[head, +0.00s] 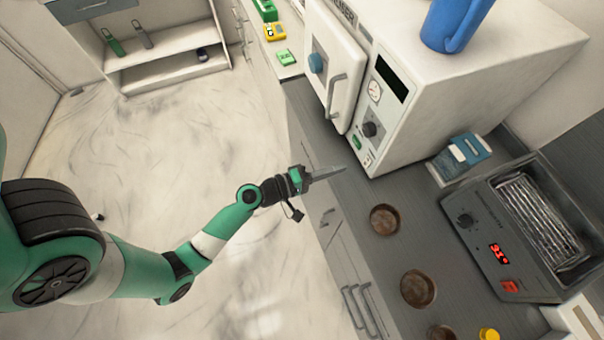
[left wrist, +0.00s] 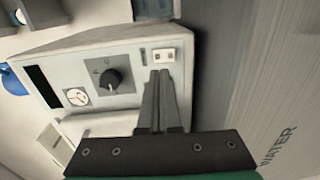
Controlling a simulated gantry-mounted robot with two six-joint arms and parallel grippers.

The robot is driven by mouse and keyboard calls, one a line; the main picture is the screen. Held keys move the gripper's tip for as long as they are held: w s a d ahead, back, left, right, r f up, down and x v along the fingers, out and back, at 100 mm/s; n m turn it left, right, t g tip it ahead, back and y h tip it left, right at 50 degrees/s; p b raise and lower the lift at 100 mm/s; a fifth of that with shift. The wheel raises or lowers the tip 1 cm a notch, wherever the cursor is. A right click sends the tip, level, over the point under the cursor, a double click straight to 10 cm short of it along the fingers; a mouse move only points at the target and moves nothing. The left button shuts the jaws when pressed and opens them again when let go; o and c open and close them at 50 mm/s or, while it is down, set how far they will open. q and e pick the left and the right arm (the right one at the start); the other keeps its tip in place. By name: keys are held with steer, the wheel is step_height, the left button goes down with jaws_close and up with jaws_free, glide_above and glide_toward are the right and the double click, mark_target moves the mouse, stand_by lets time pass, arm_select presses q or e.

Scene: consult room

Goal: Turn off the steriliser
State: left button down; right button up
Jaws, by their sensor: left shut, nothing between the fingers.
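A white boxy appliance (head: 480,70), which looks like the steriliser, stands on the counter. My left gripper (head: 343,169) is shut and empty, low in front of this panel. In the left wrist view its fingers (left wrist: 161,76) lie just below a white plate with two small squares (left wrist: 164,56), right of the black knob (left wrist: 111,80). I cannot tell whether they touch the panel. My right gripper is not in view.
A grey open-topped device (head: 485,240) with a wire rack, red digits and a red switch (head: 508,286) is at the right. Brown round bowls (head: 384,219) stand on the counter (head: 350,195). A blue jug (head: 452,25) is on the appliance. Its door handle (head: 334,96) sticks out.

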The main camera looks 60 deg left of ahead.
arm_select(q)
steer(key=s, duration=0.7)
steer(key=shift+s+a+r, duration=0.2)
steer(key=shift+s+r, duration=0.1)
steer(key=shift+r, duration=0.1)
